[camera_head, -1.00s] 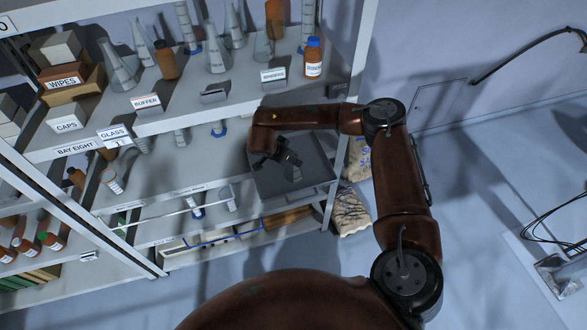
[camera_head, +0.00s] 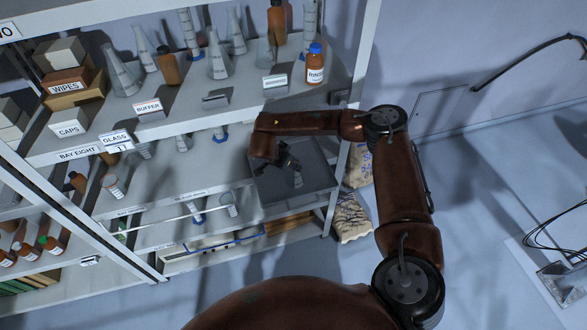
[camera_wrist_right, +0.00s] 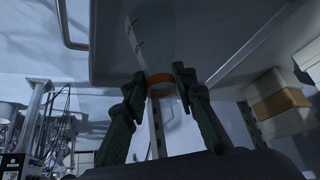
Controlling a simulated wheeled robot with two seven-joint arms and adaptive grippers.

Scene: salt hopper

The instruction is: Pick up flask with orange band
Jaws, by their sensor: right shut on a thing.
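The flask with the orange band (camera_wrist_right: 162,78) is clear, with dark marks on its wall, and sits between the fingers of my right gripper (camera_wrist_right: 158,84) in the wrist view. The fingers are shut on it at the band. In the head view my right gripper (camera_head: 287,159) is over the grey tray (camera_head: 320,194), with the pale flask (camera_head: 297,180) showing just below it. Whether the flask touches the tray is unclear. My left gripper is not in view.
The shelf above holds several clear flasks (camera_head: 218,66), a brown bottle with a blue cap (camera_head: 315,66) and label cards (camera_head: 148,107). Sacks (camera_head: 352,218) lie on the floor, with open floor further right.

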